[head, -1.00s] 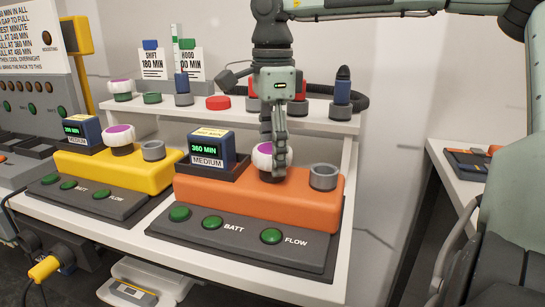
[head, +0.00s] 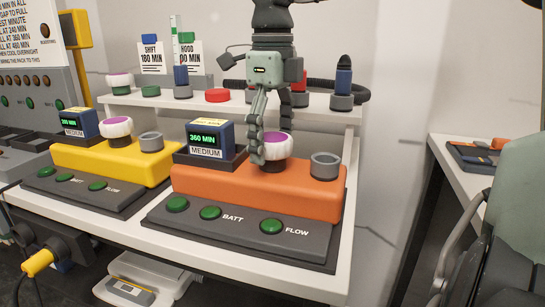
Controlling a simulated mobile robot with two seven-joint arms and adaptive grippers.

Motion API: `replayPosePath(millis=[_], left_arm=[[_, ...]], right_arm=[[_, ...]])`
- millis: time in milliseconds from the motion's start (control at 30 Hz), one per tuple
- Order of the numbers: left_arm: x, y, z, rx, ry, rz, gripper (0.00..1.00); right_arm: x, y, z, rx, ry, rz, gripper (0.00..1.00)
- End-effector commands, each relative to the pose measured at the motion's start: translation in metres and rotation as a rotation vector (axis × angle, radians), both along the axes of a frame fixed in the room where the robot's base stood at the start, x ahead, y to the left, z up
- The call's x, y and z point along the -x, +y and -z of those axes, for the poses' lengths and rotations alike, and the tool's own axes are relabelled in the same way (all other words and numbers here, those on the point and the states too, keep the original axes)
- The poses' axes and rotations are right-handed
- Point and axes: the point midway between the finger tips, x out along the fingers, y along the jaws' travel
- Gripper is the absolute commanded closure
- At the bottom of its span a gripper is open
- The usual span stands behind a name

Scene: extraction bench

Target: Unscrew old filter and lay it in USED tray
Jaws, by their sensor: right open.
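A white filter with a purple top (head: 277,146) sits upright on the orange unit (head: 250,190), beside a grey cup-shaped port (head: 325,166). My right gripper (head: 270,148) points down over this filter and is open. One finger is at the filter's left side, and the other is partly hidden behind it. I cannot tell whether the fingers touch it. A similar filter (head: 116,127) sits on the yellow unit (head: 105,160). No tray marked USED can be read. My left gripper is not in view.
A display box reading 360 MIN (head: 211,135) stands left of the gripper. A raised white shelf (head: 225,110) behind holds a red cap (head: 217,96), a blue-topped cylinder (head: 343,82) and other parts. A side table (head: 470,182) stands at right.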

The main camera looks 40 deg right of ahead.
Motion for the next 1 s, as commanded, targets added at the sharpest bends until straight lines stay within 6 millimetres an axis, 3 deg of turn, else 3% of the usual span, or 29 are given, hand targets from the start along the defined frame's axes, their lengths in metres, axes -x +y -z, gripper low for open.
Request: replayPosePath(millis=[600,800,1000], left_arm=[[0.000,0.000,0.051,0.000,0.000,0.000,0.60],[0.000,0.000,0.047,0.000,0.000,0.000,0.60],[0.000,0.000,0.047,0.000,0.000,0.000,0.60]], right_arm=[[0.000,0.000,0.002,0.003,-0.006,1.362,0.17],[0.000,0.000,0.000,-0.002,-0.001,1.628,0.17],[0.000,0.000,0.000,0.000,0.000,1.672,0.17]])
